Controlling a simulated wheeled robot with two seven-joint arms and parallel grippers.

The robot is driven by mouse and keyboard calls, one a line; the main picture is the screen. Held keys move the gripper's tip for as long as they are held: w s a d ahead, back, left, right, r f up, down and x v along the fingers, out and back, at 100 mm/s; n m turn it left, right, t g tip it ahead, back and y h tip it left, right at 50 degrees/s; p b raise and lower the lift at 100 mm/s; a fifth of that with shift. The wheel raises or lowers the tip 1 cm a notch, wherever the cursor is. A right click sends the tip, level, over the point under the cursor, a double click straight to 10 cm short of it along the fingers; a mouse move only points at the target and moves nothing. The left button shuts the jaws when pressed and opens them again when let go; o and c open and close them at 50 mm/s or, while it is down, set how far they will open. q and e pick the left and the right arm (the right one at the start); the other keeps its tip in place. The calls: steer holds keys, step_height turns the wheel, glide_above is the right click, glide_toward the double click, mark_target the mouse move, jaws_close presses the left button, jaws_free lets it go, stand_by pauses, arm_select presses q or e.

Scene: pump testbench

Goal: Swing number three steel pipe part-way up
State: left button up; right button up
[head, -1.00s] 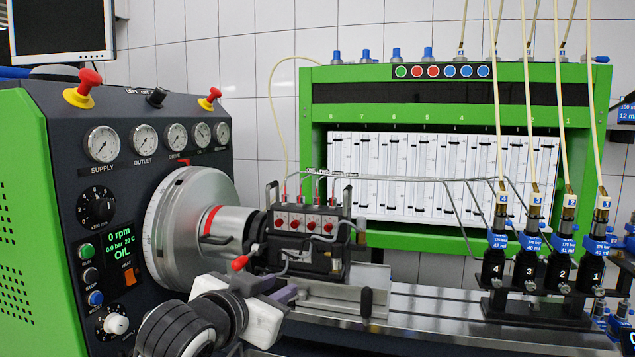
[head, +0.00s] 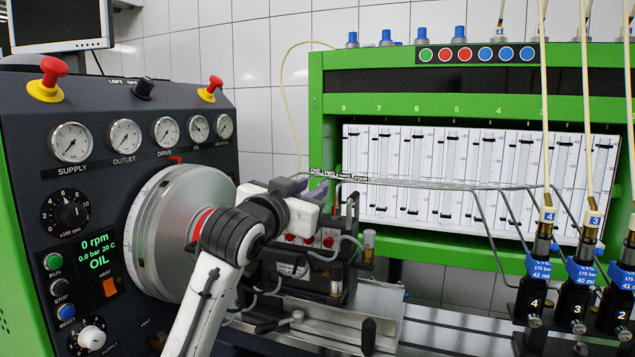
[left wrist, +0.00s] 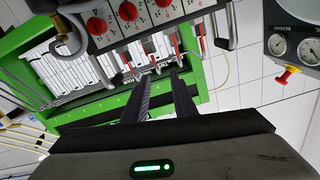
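The steel pipes (head: 430,184) run close together from above the pump (head: 318,268) toward the numbered black injectors at right. Small tags hang near their pump ends; ONE and TWO are readable, the third tag (head: 342,177) is too small to read surely. I cannot tell the number three pipe apart within the bundle. My left gripper (head: 303,188) is over the pump, at the tagged pipe ends. In the left wrist view its two dark fingers (left wrist: 161,80) stand apart, with tags and pipe ends around their tips and no pipe clearly gripped. My right gripper is out of view.
The large silver drive wheel (head: 165,235) and control panel (head: 95,220) are left of my arm. The green cabinet (head: 331,95) stands behind the pipes. Injectors 4 (head: 533,298) and 3 (head: 575,302) stand on the rail at right. Pale hoses rise above them.

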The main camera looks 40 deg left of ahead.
arm_select(q)
steer(key=shift+x, duration=1.9)
jaws_close()
